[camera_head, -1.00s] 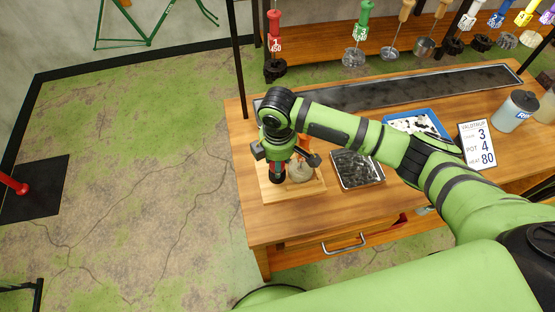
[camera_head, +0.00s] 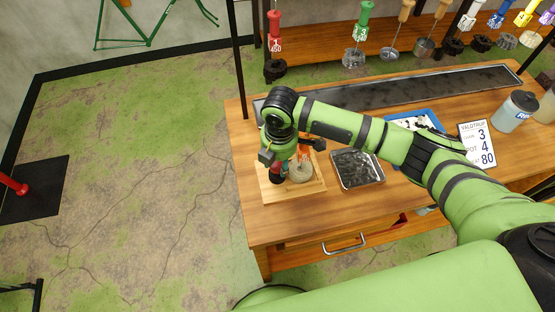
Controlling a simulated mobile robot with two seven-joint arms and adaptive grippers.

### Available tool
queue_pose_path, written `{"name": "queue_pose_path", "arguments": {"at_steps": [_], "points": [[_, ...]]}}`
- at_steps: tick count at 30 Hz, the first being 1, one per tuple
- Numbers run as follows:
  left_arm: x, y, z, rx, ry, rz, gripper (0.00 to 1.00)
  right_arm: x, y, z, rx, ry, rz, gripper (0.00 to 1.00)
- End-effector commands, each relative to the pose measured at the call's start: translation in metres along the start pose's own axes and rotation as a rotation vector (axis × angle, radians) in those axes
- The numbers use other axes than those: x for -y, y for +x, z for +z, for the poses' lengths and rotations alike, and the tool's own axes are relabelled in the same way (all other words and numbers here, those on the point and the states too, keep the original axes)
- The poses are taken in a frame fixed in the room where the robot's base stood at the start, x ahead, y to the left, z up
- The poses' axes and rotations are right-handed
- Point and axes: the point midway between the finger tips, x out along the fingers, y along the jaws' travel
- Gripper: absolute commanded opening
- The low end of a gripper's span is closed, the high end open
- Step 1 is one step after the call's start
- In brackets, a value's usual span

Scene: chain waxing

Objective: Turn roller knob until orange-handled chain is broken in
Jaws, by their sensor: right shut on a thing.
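My right gripper (camera_head: 278,167) points down over the wooden roller board (camera_head: 312,188) at the bench's left end. It is shut on a small dark and red part, which looks like the roller knob (camera_head: 276,178) and is mostly hidden by the fingers. A grey round roller piece (camera_head: 300,172) stands on the board just right of the gripper. A bit of orange (camera_head: 303,151) shows behind the gripper, perhaps the chain's handle. The chain itself is hidden or too small to make out. My left gripper is not in view.
A tray of dark pieces (camera_head: 357,169) lies right of the board. Behind my right arm are a blue-edged tray (camera_head: 425,117) and a card reading 3, 4, 80 (camera_head: 477,145). A bottle (camera_head: 515,111) stands farther right. Several colored-handled tools hang at the back. The bench front is clear.

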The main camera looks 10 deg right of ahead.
Motion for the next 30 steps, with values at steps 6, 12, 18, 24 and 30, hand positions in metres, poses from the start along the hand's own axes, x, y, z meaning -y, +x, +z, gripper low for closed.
{"name": "queue_pose_path", "arguments": {"at_steps": [6,12,18,24,30], "points": [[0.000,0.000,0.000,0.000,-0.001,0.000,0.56,0.002,0.002,0.002,0.005,0.001,-0.007,0.09],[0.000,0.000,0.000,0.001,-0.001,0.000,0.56,0.002,0.001,0.002,0.004,0.002,-0.006,0.64],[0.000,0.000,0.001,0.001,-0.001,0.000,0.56,0.001,0.001,0.001,0.003,0.002,-0.003,0.64],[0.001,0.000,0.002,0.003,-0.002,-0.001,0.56,-0.001,-0.011,0.000,0.000,0.000,0.001,0.64],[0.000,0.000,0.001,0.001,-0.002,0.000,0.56,-0.001,-0.050,0.001,0.001,0.000,0.004,0.64]]}}
